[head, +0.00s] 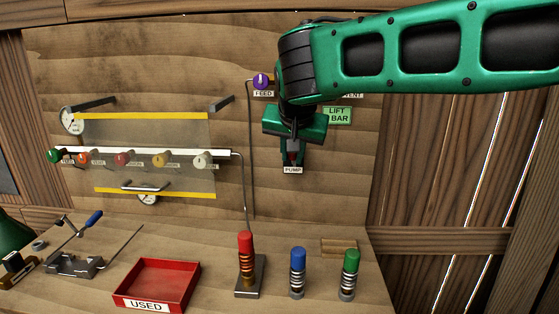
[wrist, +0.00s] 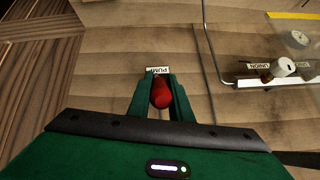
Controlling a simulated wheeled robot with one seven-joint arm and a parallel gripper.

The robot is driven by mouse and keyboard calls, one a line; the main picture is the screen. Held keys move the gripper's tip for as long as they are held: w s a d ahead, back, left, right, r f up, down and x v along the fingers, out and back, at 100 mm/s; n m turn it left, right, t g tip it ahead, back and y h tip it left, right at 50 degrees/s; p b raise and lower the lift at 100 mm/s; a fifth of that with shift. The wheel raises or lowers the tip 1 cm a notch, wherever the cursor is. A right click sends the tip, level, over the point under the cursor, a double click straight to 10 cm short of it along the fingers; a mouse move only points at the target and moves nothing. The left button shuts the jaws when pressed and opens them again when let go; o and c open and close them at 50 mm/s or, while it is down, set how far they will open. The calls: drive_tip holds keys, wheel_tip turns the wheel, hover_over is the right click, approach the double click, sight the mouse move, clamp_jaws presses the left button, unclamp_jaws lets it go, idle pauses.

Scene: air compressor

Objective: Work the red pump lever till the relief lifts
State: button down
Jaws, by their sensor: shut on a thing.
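The red pump lever (wrist: 161,93) shows in the wrist view as a red rounded grip between the two green fingers. My gripper (wrist: 158,95) is shut on it. In the head view my gripper (head: 292,155) points down in front of the wooden back panel, just above the white PUMP label (head: 292,170). Only a little red of the lever shows there; my arm hides the rest. A red-topped relief valve (head: 246,245) with a coil spring stands upright on a dark base at the foot of a thin pipe. Whether its spring is lifted I cannot tell.
A purple FEED knob (head: 261,81) and a green LIFT BAR sign (head: 337,115) are near my arm. Several coloured knobs line a white manifold (head: 140,152) behind a clear guard. A red USED tray (head: 157,285), blue-topped (head: 297,270) and green-topped (head: 349,272) spring pieces stand on the bench.

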drive_tip(key=shift+w+d+r, duration=0.15)
drive_tip(key=shift+w+r, duration=0.05)
drive_tip(key=c, duration=1.6)
unclamp_jaws()
drive_tip(key=shift+s, duration=0.15)
drive_tip(key=shift+s+r, duration=0.2)
drive_tip(key=shift+r, duration=0.1)
drive_tip(key=v, duration=0.9)
drive_tip(key=shift+s+r, duration=0.15)
drive_tip(key=shift+r, duration=0.2)
